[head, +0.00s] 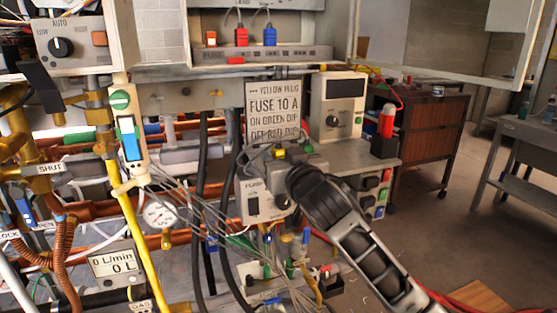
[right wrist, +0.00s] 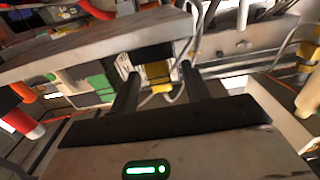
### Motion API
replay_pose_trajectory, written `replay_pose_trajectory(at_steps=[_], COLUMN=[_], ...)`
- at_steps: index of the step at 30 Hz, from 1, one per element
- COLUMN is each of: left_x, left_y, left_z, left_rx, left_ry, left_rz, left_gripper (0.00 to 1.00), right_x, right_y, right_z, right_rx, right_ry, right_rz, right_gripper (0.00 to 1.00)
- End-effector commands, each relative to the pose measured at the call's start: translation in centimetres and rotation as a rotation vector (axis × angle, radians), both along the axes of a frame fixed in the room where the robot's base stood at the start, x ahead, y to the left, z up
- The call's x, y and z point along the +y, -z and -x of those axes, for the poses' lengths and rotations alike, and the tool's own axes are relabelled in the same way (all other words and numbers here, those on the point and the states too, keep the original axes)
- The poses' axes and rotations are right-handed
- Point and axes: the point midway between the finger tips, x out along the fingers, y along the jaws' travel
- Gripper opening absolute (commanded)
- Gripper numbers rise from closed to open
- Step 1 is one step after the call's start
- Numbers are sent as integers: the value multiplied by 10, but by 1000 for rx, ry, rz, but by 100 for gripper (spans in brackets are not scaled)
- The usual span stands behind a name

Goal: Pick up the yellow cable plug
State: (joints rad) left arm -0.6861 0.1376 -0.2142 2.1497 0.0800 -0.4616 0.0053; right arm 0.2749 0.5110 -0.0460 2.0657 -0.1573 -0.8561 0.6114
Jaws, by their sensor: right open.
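The yellow cable plug (head: 279,154) is a small yellow block on the panel shelf below the fuse sign, close to the tip of my right arm. In the right wrist view the yellow plug (right wrist: 157,76) shows between the two dark fingers of my right gripper (right wrist: 159,84). The fingers are apart, with a gap on both sides of the plug. I cannot tell how deep the plug sits between them. In the head view my right gripper (head: 291,168) is mostly hidden behind its own wrist. My left gripper is not in view.
A fuse sign (head: 273,110) stands behind the plug. Thin grey wires (head: 190,203) and black hoses (head: 203,170) hang to the left. Open floor lies at the right.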

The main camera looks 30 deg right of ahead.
Motion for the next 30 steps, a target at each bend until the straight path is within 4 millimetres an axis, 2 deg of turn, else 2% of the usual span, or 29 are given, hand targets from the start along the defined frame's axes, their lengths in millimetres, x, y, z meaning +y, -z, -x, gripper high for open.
replay_pose_trajectory(at_steps=[3,9,14,15,25,30], left_x=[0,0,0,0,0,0], left_y=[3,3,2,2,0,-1], left_z=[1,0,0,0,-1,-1], left_rx=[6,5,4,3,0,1], left_ry=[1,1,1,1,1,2], left_rz=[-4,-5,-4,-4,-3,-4], left_gripper=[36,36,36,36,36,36], right_x=[-2,-2,-2,-2,-2,-2], right_y=[0,0,0,0,-2,-15], right_z=[-7,-7,-7,-7,-7,-7], right_rx=[-1,-1,0,0,-1,-4], right_ry=[0,-1,0,0,0,-1], right_rz=[1,1,0,0,0,0], right_gripper=[47,47,3,0,0,0])
